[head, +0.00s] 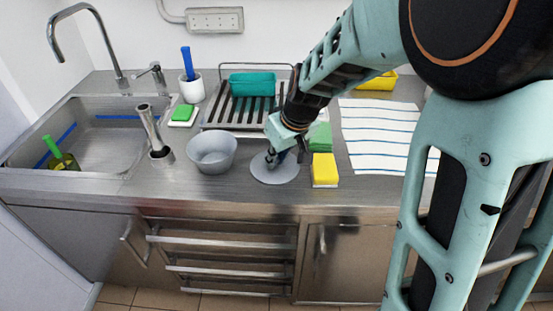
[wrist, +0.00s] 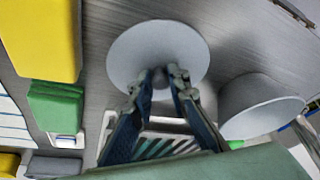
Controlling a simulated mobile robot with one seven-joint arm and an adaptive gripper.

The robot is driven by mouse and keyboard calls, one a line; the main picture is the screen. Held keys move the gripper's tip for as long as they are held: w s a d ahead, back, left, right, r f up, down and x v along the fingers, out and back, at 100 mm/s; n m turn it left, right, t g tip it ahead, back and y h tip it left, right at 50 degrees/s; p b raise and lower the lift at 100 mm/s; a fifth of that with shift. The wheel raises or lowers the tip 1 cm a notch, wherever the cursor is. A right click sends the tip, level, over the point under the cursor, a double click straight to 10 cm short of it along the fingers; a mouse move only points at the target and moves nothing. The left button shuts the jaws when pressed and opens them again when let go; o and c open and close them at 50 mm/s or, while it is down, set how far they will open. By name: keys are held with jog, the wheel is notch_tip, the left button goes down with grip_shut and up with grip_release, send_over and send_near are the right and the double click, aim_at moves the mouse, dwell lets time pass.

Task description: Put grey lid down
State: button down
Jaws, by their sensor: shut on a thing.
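The grey lid (head: 274,170) is a flat round disc low over the steel counter, between a grey bowl and a yellow sponge. My gripper (head: 274,156) is above its middle, pointing down. In the wrist view my gripper (wrist: 161,75) is shut on the small knob at the centre of the lid (wrist: 185,50). I cannot tell whether the lid touches the counter. The grey bowl (head: 212,152) stands open just left of the lid; it also shows in the wrist view (wrist: 262,105).
A yellow sponge (head: 325,170) and a green sponge (head: 320,137) lie close right of the lid. A striped cloth (head: 380,150) is further right. Behind are a dish rack (head: 215,118) and a teal container (head: 252,84). The sink (head: 85,160) is at left. Bare counter (head: 225,187) runs along the front.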

jog(key=shift+f, duration=0.15)
jog(key=c, duration=1.8)
grip_release()
jog(key=shift+c, duration=0.2)
jog(key=shift+r, duration=0.3)
jog(key=v, duration=1.2)
jog(key=shift+p, duration=0.45)
